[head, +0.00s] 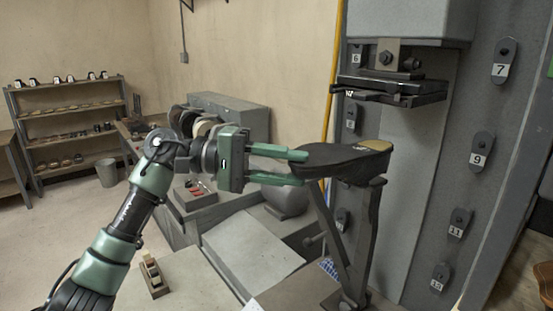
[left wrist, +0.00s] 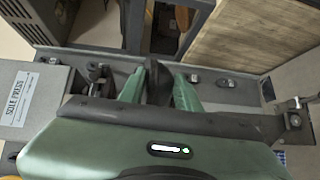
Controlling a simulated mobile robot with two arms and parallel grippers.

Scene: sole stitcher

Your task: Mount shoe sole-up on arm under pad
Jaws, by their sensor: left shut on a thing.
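The shoe (head: 343,160) is dark with a tan patch at its right end. It lies level with its broad flat sole face up. My left gripper (head: 302,168) is shut on the shoe's left end; in the left wrist view the green fingers (left wrist: 159,92) have a dark part of the shoe (left wrist: 157,78) between them. The dark arm (head: 366,235) of the machine rises right under the shoe. I cannot tell whether the shoe rests on it. The dark pad (head: 390,92) is above and slightly right of the shoe, with a clear gap between. My right gripper is not in view.
The machine's grey column (head: 405,185) stands close behind the shoe, with numbered hooked plates (head: 477,152) on the panel to its right. A small block (head: 153,275) sits on the bench at lower left. A shoe rack (head: 70,125) stands far left.

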